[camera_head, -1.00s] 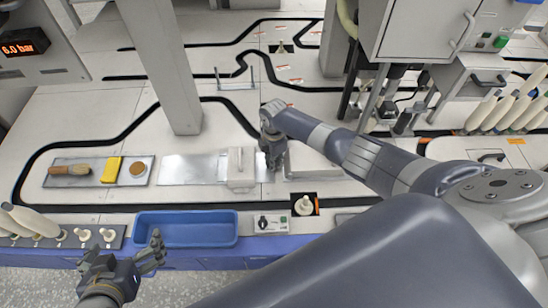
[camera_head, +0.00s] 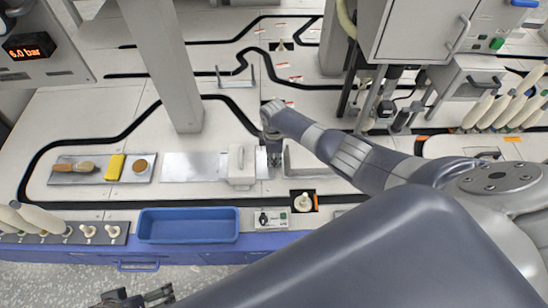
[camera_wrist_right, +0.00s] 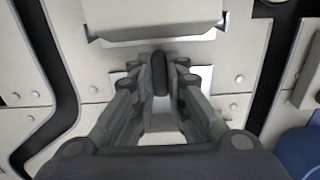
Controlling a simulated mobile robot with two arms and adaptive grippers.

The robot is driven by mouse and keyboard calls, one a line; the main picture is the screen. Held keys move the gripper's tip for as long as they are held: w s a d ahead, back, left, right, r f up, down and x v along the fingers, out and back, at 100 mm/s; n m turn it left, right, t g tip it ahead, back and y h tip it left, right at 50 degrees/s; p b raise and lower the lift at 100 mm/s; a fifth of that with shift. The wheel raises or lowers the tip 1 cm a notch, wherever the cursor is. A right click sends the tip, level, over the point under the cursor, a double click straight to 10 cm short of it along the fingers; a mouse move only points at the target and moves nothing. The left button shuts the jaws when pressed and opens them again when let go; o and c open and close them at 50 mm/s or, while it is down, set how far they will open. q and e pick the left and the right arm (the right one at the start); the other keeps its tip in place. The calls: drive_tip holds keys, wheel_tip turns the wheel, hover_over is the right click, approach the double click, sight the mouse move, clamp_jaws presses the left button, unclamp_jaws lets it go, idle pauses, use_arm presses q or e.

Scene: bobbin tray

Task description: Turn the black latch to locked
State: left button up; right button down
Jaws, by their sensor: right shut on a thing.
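The black latch (camera_wrist_right: 161,74) is an upright dark bar with rounded ends in the right wrist view. My right gripper (camera_wrist_right: 162,82) has its two fingers closed on either side of it. In the head view my right gripper (camera_head: 274,158) points down beside the white block-shaped housing (camera_head: 241,166), and the latch is hidden there by the gripper. My left gripper (camera_head: 146,298) is only partly in view at the bottom edge, apart from everything on the bench; its opening is unclear.
A blue tray (camera_head: 188,238) lies at the bench front. A grey tray (camera_head: 103,178) at left holds brushes, a yellow block and a round brown item. A small switch box (camera_head: 271,219) and a bobbin peg (camera_head: 303,202) stand in front of my right gripper. A grey post (camera_head: 160,70) rises behind.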

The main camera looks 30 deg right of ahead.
sight(274, 161)
drive_tip(key=c, duration=1.6)
unclamp_jaws()
drive_tip(key=shift+r, duration=0.1)
wheel_tip(274, 161, up, 12)
